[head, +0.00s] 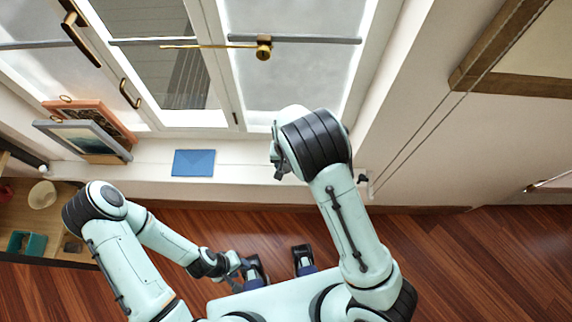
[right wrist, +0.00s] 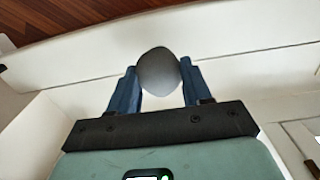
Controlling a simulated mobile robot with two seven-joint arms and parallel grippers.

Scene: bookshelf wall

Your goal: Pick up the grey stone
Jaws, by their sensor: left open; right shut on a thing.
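The grey stone (right wrist: 158,72) is a smooth, rounded lump in the right wrist view. It sits between the two blue fingertips of my right gripper (right wrist: 159,80), which is shut on it with a finger at each side. In the head view the stone and the right fingers are hidden behind my right wrist, over the right part of the window sill (head: 240,185). My left gripper (head: 279,274) is low in the head view, just in front of my body. Its fingers are wide apart and nothing shows between them.
A blue envelope-like item (head: 193,162) lies on the sill. Framed pictures (head: 85,140) lean at its left end. A shelf with a bowl (head: 42,194) and a teal box (head: 27,243) stands far left. Windows rise behind the sill; the wooden floor (head: 480,260) at right is clear.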

